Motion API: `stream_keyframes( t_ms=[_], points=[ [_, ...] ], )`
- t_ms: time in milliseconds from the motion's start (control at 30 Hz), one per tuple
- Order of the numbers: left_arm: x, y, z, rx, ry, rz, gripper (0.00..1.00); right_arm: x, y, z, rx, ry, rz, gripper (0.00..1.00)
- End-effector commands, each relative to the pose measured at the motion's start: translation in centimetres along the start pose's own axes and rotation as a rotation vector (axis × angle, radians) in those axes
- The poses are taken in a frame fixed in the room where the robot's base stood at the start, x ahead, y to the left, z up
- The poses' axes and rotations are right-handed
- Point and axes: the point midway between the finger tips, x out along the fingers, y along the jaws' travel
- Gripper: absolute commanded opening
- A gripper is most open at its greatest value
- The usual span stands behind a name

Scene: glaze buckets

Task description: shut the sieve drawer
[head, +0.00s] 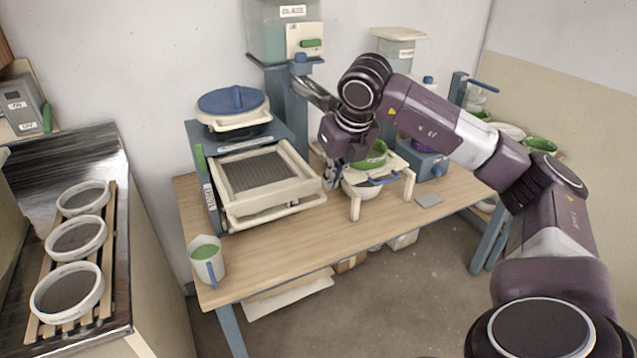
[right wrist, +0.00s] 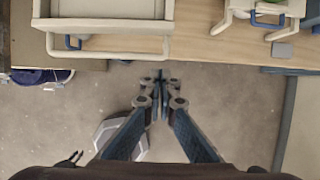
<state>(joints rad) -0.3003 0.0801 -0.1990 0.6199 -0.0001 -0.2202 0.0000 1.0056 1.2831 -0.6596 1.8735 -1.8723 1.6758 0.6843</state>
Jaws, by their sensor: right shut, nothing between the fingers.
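The sieve drawer (head: 275,196) is a cream frame around a grey mesh. In the head view it stands pulled out from the front of a blue-grey housing (head: 206,140), with a pale bar handle (head: 277,215) along its front. In the right wrist view its tray rim and handle bar (right wrist: 108,56) show at the top left. My right gripper (head: 331,181) is shut and empty, just right of the drawer's front corner in the head view. Its fingertips (right wrist: 160,80) meet in the right wrist view, apart from the handle. My left gripper is not in view.
A white cup of green glaze (head: 206,262) stands at the table's front left. A cream stand (head: 409,182) with a bowl (head: 361,188) is close right of my gripper. Several round sieves (head: 75,237) lie on a rack at left. The table front (head: 300,238) is clear.

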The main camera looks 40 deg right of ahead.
Motion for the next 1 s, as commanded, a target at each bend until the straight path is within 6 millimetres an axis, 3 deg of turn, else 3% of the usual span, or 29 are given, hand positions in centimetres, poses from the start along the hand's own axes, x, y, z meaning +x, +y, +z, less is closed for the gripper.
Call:
stream_keyframes(
  t_ms=[267, 533, 1000],
  points=[
    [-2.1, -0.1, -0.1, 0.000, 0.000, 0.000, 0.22, 5.9, 0.1, -0.1, -0.001, 0.006, 0.001, 0.00],
    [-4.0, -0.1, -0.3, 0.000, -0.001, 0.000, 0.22, 7.2, 0.2, 3.1, 0.000, -0.001, 0.004, 0.00],
    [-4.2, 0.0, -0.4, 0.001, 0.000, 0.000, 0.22, 7.8, 0.1, 3.7, -0.002, 0.000, 0.003, 0.00]
  ],
)
